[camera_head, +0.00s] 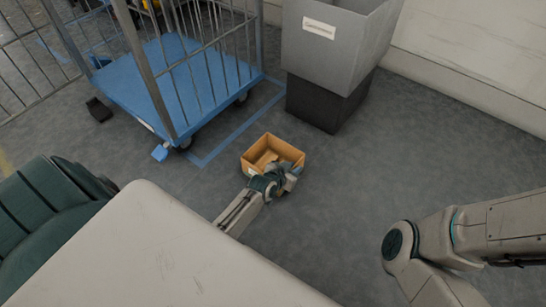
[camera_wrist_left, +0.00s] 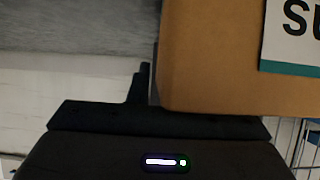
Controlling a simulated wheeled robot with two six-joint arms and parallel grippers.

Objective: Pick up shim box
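The shim box (camera_head: 272,150) is a small, open, orange-brown box on the grey floor in the head view, with some pieces inside. My left gripper (camera_head: 287,178) is at its near right side and covers part of that wall. In the left wrist view the brown box (camera_wrist_left: 212,60) fills the right half, close to the camera, with part of a white label (camera_wrist_left: 292,30) showing. A dark finger part (camera_wrist_left: 142,84) shows beside the box's edge. I cannot tell whether the fingers are shut on the wall. My right gripper is out of view.
A blue-decked cage trolley (camera_head: 165,85) stands at the back left, beside blue floor tape (camera_head: 235,130). A grey bin (camera_head: 335,45) on a black base (camera_head: 325,103) stands behind the box. The floor (camera_head: 400,150) to the right is clear.

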